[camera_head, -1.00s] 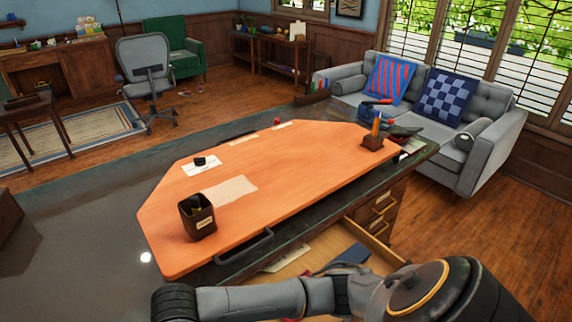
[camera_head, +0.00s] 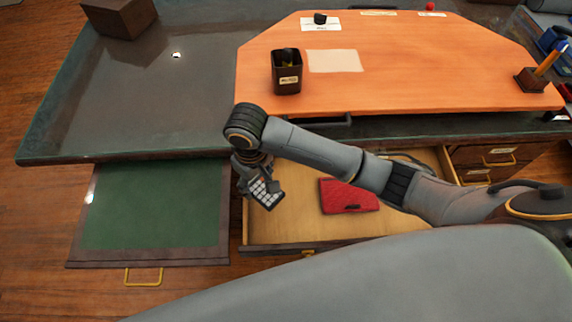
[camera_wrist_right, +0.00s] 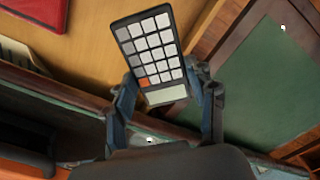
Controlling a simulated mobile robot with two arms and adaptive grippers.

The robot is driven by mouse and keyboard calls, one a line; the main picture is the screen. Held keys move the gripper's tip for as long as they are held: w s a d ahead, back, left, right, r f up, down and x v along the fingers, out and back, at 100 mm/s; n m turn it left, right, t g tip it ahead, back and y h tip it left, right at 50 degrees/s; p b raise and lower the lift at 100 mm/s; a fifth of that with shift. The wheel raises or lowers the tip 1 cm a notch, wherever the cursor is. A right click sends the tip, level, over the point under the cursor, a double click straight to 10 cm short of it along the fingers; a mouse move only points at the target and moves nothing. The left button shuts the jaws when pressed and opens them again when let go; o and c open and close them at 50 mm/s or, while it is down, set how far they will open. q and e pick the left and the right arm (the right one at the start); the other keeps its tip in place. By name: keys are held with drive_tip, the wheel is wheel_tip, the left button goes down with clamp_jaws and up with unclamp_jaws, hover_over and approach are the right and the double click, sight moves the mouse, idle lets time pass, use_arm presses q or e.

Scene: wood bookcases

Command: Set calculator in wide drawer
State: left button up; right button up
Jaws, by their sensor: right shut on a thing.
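My right gripper (camera_head: 254,180) is shut on a dark calculator with pale keys (camera_head: 266,193). In the right wrist view the calculator (camera_wrist_right: 150,48) sits between the two fingers (camera_wrist_right: 168,92), with one orange key and its pale display near the fingers. The wide drawer (camera_head: 285,227) is pulled out under the desk, with a light wooden floor. In the head view the calculator appears over the drawer's left end; its height above the floor is hard to tell. My left gripper is not in view.
A red flat item (camera_head: 347,196) lies in the middle of the drawer. Clear floor shows left of it. A green-topped pull-out board (camera_head: 155,205) extends to the left. The desk top above holds a dark pen cup (camera_head: 287,75) and papers.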

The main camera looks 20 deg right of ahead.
drive_tip(key=w+d+f, duration=0.2)
drive_tip(key=w+d, duration=0.1)
drive_tip(key=d, duration=0.1)
hover_over(281, 181)
drive_tip(key=f, duration=0.5)
drive_tip(key=shift+s+a, duration=0.2)
drive_tip(key=shift+a, duration=0.05)
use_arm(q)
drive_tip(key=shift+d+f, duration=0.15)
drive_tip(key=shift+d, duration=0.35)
use_arm(e)
drive_tip(key=shift+w+d+f, duration=0.1)
drive_tip(key=shift+d+f, duration=0.05)
drive_tip(key=shift+f, duration=0.8)
drive_tip(key=shift+w+d+f, duration=0.1)
drive_tip(key=shift+f, duration=0.85)
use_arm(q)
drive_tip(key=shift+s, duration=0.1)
use_arm(e)
drive_tip(key=shift+f, duration=0.15)
drive_tip(key=o, duration=1.2)
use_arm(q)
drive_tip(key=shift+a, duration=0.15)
use_arm(e)
wheel_tip(281, 181, up, 8)
